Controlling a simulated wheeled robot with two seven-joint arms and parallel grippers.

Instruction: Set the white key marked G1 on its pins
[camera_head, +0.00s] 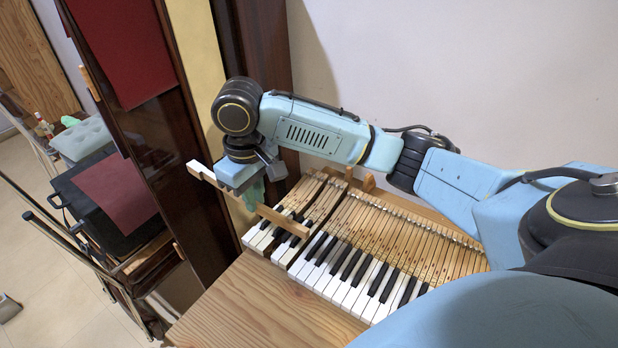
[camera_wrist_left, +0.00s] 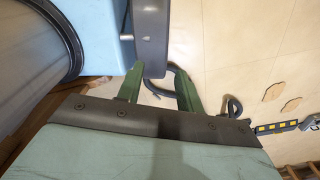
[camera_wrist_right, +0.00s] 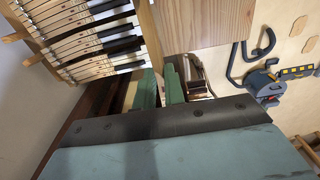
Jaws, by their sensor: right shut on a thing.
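The held key (camera_head: 283,221) has a white front end (camera_head: 200,172) pointing left and a bare wooden tail pointing right. My right gripper (camera_head: 254,190) is shut on it and holds it above the left part of the keyboard. In the right wrist view a wooden length of the key (camera_wrist_right: 150,35) rises from the green fingers (camera_wrist_right: 160,88). The G1 mark cannot be read. The keyboard (camera_head: 372,250) lies below, with a narrow dark gap (camera_head: 326,212) between its left keys and the rest. My left gripper (camera_wrist_left: 158,90) is open and empty, outside the head view.
The wooden tabletop (camera_head: 265,305) is clear in front of the keys. A wooden block (camera_head: 369,183) stands at the keyboard's back edge, near the pale wall (camera_head: 480,70). A tall dark wooden panel (camera_head: 195,235) stands close on the left. A cart (camera_head: 105,200) is farther left.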

